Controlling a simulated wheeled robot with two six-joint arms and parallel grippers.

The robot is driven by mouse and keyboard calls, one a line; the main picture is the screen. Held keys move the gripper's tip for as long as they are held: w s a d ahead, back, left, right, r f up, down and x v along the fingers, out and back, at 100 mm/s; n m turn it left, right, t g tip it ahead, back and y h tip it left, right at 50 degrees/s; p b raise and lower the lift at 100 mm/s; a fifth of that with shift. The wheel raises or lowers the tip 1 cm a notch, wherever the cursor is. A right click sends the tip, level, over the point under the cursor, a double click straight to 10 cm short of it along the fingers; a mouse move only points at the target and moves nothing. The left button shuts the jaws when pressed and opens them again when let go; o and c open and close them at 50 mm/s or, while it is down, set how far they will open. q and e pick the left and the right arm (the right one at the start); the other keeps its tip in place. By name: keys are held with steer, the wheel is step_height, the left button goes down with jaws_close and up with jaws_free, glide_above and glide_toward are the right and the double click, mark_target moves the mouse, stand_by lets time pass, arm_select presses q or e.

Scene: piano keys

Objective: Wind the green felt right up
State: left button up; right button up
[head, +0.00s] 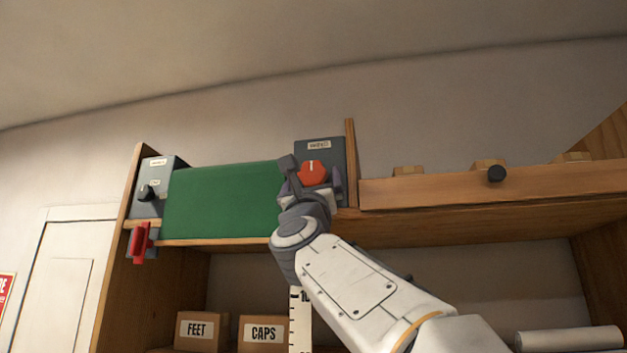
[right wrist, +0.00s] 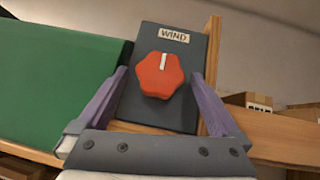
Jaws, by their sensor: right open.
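The green felt (head: 222,201) spans the upper shelf as a wide sheet, left of a grey box labelled WIND (head: 335,152). A red lobed knob (head: 312,172) with a white mark pointing up is on that box's face. My right gripper (head: 313,186) is open in front of the knob. In the right wrist view, the knob (right wrist: 160,76) sits between and beyond the two fingers, and I see no contact. The felt (right wrist: 55,85) shows at the left there. My left gripper is not in view.
A grey box with a black knob (head: 147,193) stands left of the felt, above a red handle (head: 141,240). A wooden upright borders the WIND box on the right. Boxes labelled FEET (head: 197,330) and CAPS (head: 263,333) sit below.

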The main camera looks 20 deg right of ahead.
steer(key=b+v, duration=0.7)
steer(key=v, duration=0.3)
steer(key=shift+f+b, duration=0.2)
steer(key=shift+b, duration=0.1)
